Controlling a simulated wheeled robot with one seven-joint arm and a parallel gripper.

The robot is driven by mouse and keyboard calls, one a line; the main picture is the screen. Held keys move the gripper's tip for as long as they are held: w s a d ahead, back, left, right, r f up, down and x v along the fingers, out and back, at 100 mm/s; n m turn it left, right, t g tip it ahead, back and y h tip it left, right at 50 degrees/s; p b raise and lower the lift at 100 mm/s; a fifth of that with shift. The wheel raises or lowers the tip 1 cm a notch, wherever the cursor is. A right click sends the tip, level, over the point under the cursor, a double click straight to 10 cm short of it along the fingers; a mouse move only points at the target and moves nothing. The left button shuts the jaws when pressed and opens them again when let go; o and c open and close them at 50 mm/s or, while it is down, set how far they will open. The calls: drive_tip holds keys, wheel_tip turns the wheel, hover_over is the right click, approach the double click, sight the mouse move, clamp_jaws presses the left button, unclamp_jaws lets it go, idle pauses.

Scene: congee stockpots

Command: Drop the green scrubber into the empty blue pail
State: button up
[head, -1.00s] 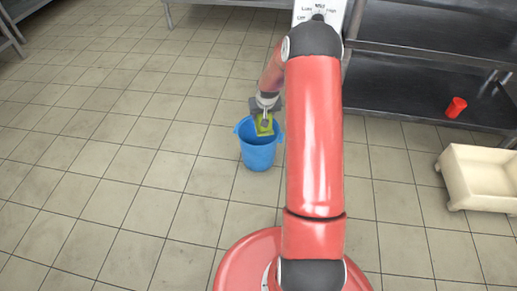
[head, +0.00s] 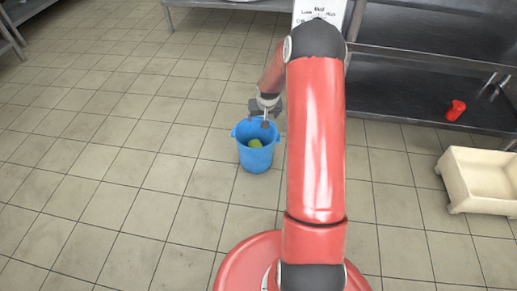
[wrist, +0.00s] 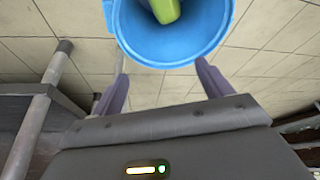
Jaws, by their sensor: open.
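The blue pail (head: 257,157) stands upright on the tiled floor in the head view, left of my red arm. Its rim and inner wall (wrist: 200,40) fill the top middle of the wrist view. The green scrubber (head: 255,143) is inside the pail, with only part of it showing. In the wrist view the scrubber (wrist: 166,8) is cut off by the top edge. My gripper (head: 266,122) is over the pail's far rim. Its two fingers stand wide apart and empty in the wrist view (wrist: 162,85).
A metal shelf unit (head: 400,97) stands at the back right, with a red cup (head: 455,110) lying on its low shelf. A cream wheeled tub (head: 480,182) stands at the right. The tiled floor to the left is clear.

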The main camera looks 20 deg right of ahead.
drive_tip(key=v, duration=0.6)
drive_tip(key=shift+f+p, duration=0.1)
drive_tip(key=shift+p, duration=0.3)
